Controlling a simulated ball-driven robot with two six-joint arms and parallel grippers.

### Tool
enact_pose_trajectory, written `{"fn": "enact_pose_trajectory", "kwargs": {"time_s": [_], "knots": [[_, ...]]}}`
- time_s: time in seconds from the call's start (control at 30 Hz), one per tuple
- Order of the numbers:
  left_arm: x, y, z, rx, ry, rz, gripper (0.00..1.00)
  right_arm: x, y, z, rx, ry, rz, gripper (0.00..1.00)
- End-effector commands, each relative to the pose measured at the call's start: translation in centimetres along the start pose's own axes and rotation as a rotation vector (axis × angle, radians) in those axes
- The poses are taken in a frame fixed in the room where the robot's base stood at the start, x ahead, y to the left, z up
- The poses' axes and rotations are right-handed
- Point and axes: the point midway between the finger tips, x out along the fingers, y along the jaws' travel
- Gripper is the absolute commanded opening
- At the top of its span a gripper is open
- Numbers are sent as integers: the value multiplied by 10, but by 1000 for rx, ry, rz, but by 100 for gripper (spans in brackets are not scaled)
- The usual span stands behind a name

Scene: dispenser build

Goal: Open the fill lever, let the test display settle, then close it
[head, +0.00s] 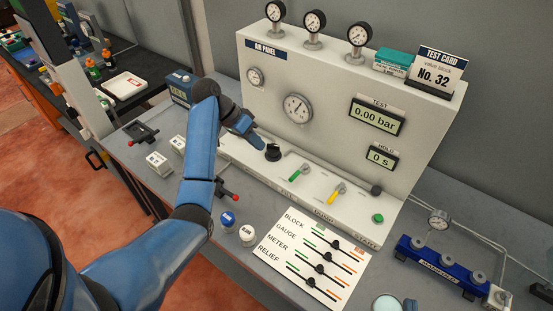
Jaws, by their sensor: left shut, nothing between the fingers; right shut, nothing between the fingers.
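The air panel (330,92) is a pale cabinet with a sloping front ledge. A green-handled lever (298,174) and a yellow-handled lever (337,192) stand on the ledge; their labels are too small to read surely. The test display (376,116) reads 0.00 bar. The hold display (381,157) reads 0 s. My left gripper (257,142) is shut and empty, just up and left of a black knob (273,153), left of the green lever. I cannot tell whether it touches the knob. My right gripper is not in view.
A green button (378,218) sits at the ledge's right end. A board of sliders (312,262) lies in front of the panel. A blue manifold (440,262) stands at the right. Two small round pots (247,235) (227,219) stand near my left forearm.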

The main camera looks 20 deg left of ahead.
Motion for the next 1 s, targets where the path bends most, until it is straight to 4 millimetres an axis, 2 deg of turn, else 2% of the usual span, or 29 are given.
{"fn": "enact_pose_trajectory", "kwargs": {"time_s": [0.27,0.67,0.8,1.0], "knots": [[29,1,0,-2,-4,3,0,0,0,-4,0,0,0,0],[100,2,0,-1,-4,2,0,0,0,-21,0,0,0,0],[109,19,1,0,-3,2,0,-1,0,-34,0,1,0,0],[119,30,3,1,-1,0,0,-1,0,-40,0,0,0,0]]}}
